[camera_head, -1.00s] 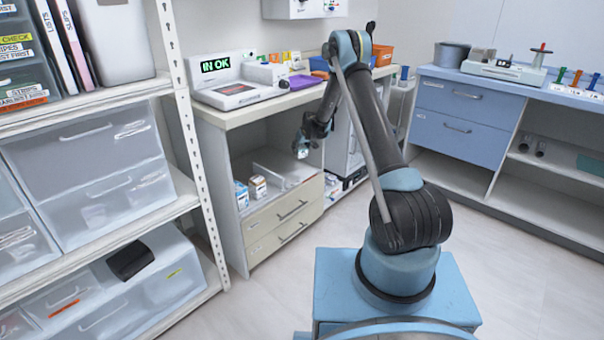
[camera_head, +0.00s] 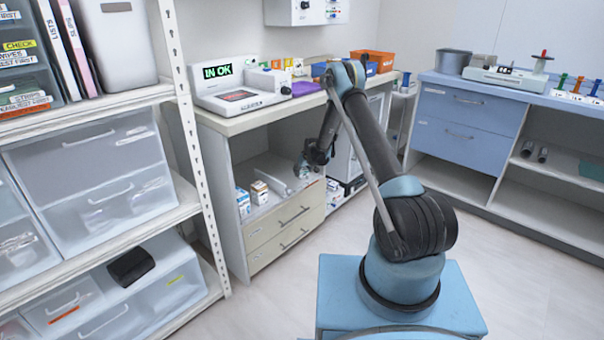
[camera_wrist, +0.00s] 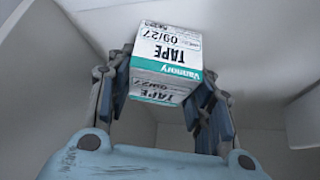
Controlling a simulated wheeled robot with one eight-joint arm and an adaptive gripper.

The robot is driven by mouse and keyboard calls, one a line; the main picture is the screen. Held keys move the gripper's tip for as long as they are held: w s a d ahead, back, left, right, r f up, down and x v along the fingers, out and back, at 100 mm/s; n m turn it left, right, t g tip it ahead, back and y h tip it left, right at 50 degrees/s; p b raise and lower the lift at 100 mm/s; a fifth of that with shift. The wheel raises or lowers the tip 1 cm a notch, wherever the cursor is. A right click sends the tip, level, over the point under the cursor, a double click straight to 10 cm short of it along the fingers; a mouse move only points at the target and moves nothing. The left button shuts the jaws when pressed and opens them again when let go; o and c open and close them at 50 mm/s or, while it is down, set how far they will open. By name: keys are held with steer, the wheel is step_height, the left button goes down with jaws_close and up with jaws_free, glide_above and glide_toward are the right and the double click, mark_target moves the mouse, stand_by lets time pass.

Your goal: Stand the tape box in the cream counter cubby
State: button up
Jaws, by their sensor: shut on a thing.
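The tape box (camera_wrist: 168,52), white and teal with "TAPE" and "09/27" printed on it, is held between the two fingers of my gripper (camera_wrist: 165,88) in the wrist view. Its print appears upside down there, and pale panels surround it. In the head view my gripper (camera_head: 304,168) is small and low, at the opening of the cream counter cubby (camera_head: 254,166), above its shelf and toward the right side. The box is too small to make out clearly in the head view.
Two small boxes, a blue-white one (camera_head: 243,202) and an orange-white one (camera_head: 260,192), stand at the cubby's left front. A low pale divider (camera_head: 275,176) lies on the shelf. Cream drawers (camera_head: 285,224) are below; the countertop (camera_head: 240,122) is above.

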steer(key=o, duration=1.2)
steer(key=v, duration=1.2)
